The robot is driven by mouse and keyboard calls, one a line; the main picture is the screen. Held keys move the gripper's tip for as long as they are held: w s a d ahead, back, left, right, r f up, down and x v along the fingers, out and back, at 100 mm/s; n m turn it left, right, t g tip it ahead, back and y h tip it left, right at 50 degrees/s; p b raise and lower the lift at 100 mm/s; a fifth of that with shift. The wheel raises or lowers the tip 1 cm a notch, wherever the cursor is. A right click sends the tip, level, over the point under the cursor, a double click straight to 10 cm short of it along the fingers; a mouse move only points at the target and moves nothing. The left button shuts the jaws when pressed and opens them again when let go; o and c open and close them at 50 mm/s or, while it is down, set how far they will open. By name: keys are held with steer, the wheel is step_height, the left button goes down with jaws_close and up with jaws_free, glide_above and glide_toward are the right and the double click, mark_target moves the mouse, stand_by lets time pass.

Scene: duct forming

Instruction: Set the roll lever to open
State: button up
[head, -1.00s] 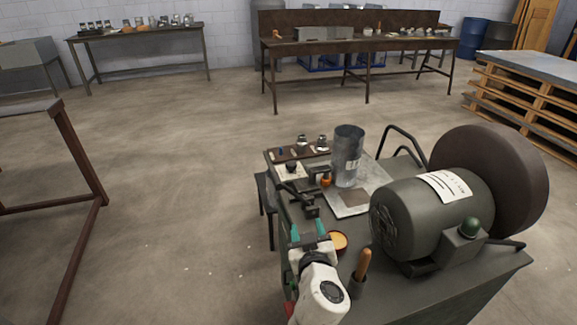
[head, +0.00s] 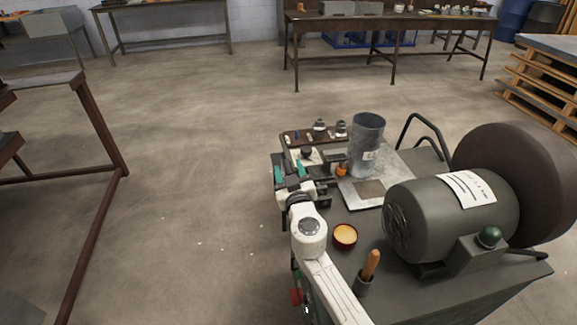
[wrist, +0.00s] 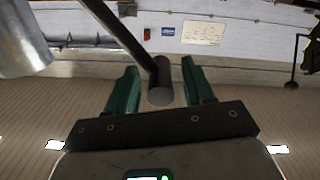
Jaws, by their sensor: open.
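In the wrist view the lever (wrist: 128,42) is a dark rod slanting down from the upper left to a grey cylindrical grip (wrist: 160,82). The grip lies between my two green fingers, with a gap on each side. My gripper (wrist: 160,85) is open around it, not clamped. In the head view my gripper (head: 289,170) is at the left edge of the bench, beside dark metal fittings. The lever cannot be made out clearly there, so its setting is unclear.
A large motor (head: 440,215) with a wheel fills the bench's right.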

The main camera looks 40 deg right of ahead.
steer(key=shift+x, duration=0.8)
steer(key=shift+c, duration=0.2)
jaws_close()
steer(key=shift+a, duration=0.1)
